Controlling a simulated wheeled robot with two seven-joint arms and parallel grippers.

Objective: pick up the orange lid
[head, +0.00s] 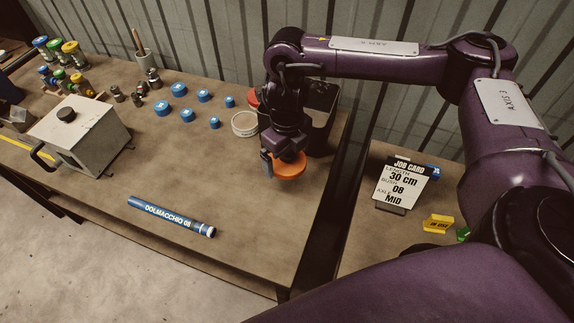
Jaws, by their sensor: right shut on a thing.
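The orange lid (290,170) is a round disc at the right part of the bench, under my right gripper. My right gripper (284,160) points down and is shut on the lid near its upper left edge. The gripper hides part of the lid. I cannot tell whether the lid touches the bench or is held just above it. My left gripper is not in view.
Behind my right gripper are a dark bin (322,105) and a white round tub (244,124). Several blue caps (179,89) stand left of them. A blue tube (170,216) lies at the front. A grey machine (80,135) stands left. A job card (402,182) stands right.

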